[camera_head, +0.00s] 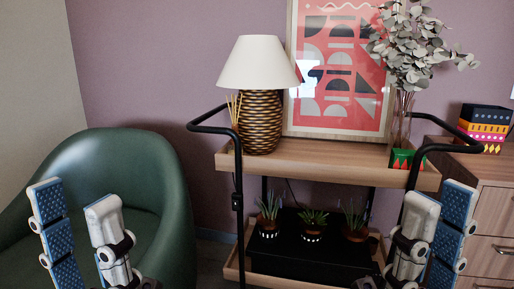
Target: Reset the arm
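My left gripper (76,200) is at the lower left, fingers pointing up. Its blue-padded finger and its pale grey finger stand apart with nothing between them. My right gripper (440,203) is at the lower right, also pointing up, in front of the cart's right side. Its fingers are apart and I see nothing held. The lower parts of both arms are cut off by the bottom edge. No gas hob shows in this view.
A green armchair (125,155) is behind my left gripper. A wooden cart (315,160) with black handles bears a lamp (258,65), a framed print (340,60) and a vase; small potted plants (312,228) are below. A wooden cabinet (496,210) stands at the right.

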